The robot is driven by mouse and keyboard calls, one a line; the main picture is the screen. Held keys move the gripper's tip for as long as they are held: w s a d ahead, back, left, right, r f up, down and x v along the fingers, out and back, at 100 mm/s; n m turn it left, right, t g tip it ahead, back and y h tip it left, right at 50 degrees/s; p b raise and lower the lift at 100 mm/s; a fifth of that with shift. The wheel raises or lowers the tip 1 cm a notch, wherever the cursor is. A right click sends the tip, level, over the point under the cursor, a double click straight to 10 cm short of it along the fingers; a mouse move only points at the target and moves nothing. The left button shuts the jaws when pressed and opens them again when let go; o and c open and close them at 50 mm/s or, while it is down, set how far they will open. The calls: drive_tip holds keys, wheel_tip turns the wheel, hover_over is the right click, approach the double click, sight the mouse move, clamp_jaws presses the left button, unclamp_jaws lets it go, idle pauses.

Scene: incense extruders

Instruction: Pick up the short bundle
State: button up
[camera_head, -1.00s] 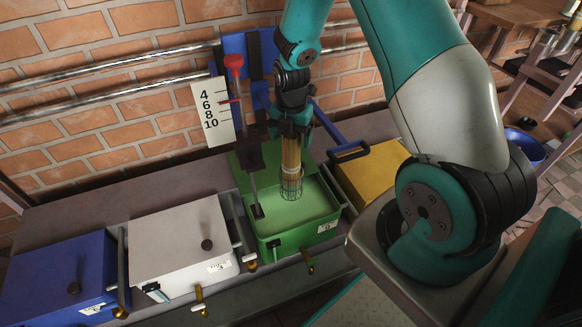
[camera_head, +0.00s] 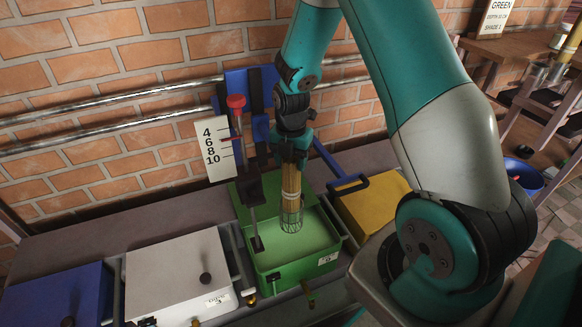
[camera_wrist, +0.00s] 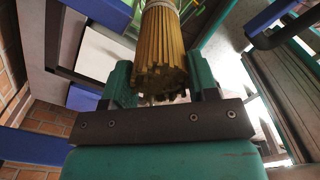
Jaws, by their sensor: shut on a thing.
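A bundle of thin yellow-tan sticks (camera_head: 291,181) stands upright in the head view, held from above by my gripper (camera_head: 291,150). Its lower end is inside a wire basket (camera_head: 291,214) within the open green box (camera_head: 280,265). In the wrist view the bundle (camera_wrist: 162,50) points away between the teal fingers of my gripper (camera_wrist: 162,88), with a pale band around it. The fingers are shut on it. I cannot tell whether the basket touches the box floor.
A white box (camera_head: 178,272) and a blue box (camera_head: 62,292) stand to the left, a yellow box (camera_head: 370,208) to the right. A scale card (camera_head: 219,148) and a red-topped rod (camera_head: 236,102) stand behind the green box. A blue handle (camera_head: 343,165) reaches out close to my gripper.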

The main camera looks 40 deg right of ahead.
wheel_tip(320, 180, up, 36)
drive_tip(key=p, duration=1.6)
drive_tip(key=shift+p, duration=0.3)
